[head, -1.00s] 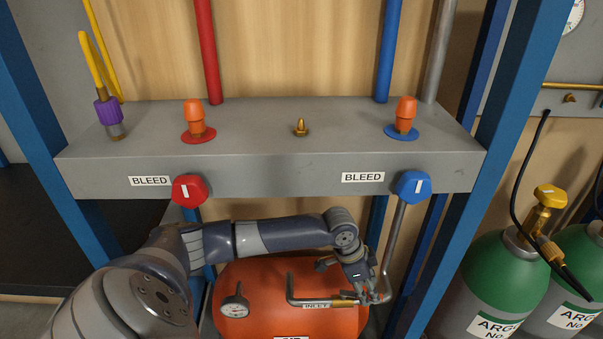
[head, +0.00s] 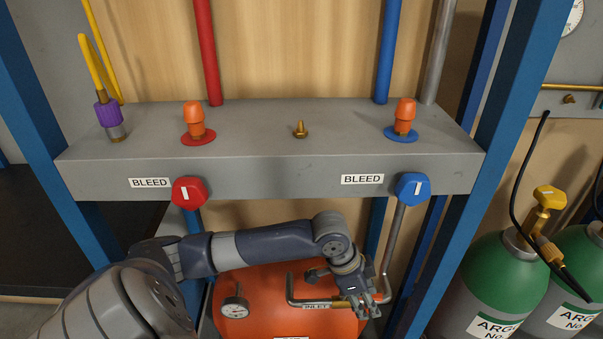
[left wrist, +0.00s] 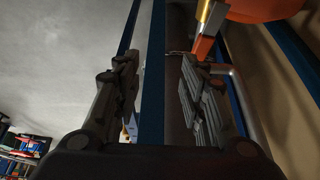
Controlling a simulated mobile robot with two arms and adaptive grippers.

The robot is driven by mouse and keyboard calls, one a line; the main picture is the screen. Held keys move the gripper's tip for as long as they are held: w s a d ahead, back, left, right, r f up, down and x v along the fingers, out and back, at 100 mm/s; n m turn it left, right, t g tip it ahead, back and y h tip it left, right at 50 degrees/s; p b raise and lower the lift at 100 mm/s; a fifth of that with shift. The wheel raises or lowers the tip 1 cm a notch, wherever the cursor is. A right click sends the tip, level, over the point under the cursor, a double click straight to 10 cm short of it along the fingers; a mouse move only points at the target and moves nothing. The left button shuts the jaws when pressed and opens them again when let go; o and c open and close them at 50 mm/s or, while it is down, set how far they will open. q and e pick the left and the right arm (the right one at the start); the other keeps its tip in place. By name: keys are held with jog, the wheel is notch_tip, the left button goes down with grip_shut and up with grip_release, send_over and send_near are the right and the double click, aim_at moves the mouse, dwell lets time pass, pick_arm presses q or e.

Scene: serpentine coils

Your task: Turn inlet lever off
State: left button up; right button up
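The inlet pipe (head: 290,288) runs in front of the red tank (head: 262,275) with an INLET label at its bottom. In the left wrist view a brass fitting (left wrist: 204,11) with a red-orange piece (left wrist: 203,47), apparently the lever, shows beside the tip of the right-hand finger. My left gripper (head: 372,308) is at the right end of the inlet pipe and partly hides the fitting there. In the left wrist view its fingers (left wrist: 158,60) are apart with nothing held between them. I cannot tell whether a finger touches the lever. My right gripper is not in view.
A grey manifold beam (head: 270,180) with a red knob (head: 189,192) and a blue knob (head: 412,188) spans above my arm. Blue frame posts (head: 500,130) stand at both sides. Green cylinders (head: 490,275) stand at right.

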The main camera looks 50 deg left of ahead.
pick_arm(q)
jog(key=s+d+f+n, duration=0.1)
jog(key=s+d+f, duration=0.1)
jog(key=d+f, duration=0.3)
jog(key=s+a+f+n+y+p, duration=0.1)
jog(key=a+f+n, duration=0.15)
jog(key=f, duration=0.55)
jog(key=s+a+f+n+y+p, duration=0.15)
jog(key=a+f, duration=0.25)
jog(key=f, duration=0.5)
jog(key=s+a+f+n, duration=0.1)
jog(key=s+a+f, duration=0.1)
jog(key=s+f, duration=0.9)
jog(key=shift+s+a+f, duration=0.15)
jog(key=shift+a+f, duration=0.25)
jog(key=shift+f, duration=0.5)
jog(key=shift+y, duration=0.25)
